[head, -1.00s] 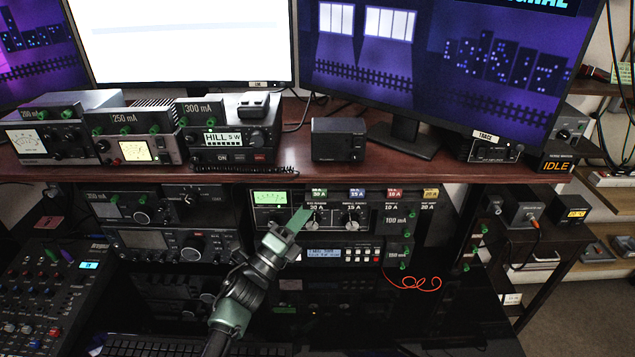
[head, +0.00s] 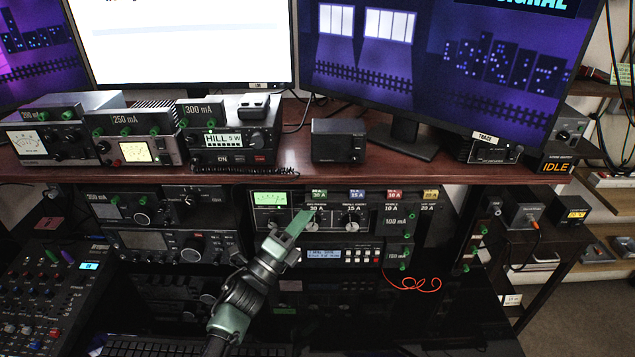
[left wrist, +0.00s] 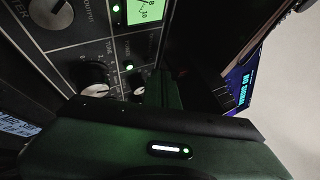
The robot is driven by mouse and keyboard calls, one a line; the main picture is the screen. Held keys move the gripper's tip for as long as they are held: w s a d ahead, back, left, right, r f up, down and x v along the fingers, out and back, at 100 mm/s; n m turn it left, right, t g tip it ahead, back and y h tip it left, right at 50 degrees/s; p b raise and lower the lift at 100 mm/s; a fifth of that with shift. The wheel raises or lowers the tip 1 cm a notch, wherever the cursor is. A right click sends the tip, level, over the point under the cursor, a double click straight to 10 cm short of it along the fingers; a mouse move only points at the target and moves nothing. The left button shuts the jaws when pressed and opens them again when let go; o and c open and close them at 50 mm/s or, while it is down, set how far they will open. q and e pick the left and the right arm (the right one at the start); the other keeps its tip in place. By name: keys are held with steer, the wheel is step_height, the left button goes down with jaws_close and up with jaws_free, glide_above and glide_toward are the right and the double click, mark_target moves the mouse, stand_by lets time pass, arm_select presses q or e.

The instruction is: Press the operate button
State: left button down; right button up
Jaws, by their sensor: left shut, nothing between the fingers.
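My left gripper (head: 301,221) is shut and empty. Its green tip is just in front of the black tuner (head: 334,222) under the shelf, below and right of the lit green meter (head: 269,198), overlapping the left large knob (head: 311,219) in the picture. In the left wrist view the dark green gripper body fills the bottom. Beyond it that view shows the tuner face with a knob (left wrist: 92,76), a lit meter (left wrist: 145,10) and small green lights (left wrist: 128,66). I cannot read which control is the operate button. Contact with the panel cannot be told. My right gripper is not in view.
A blue-display unit (head: 338,255) with small buttons sits just below the tuner. The wooden shelf (head: 290,170) overhangs close above. Other radios (head: 155,245) stand to the left, and a red curled wire (head: 412,284) hangs at the right.

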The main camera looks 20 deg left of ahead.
arm_select(q)
steer(key=s+d+p, duration=0.1)
steer(key=s, duration=0.4)
steer(key=shift+s+d+p, duration=0.35)
steer(key=shift+s, duration=0.05)
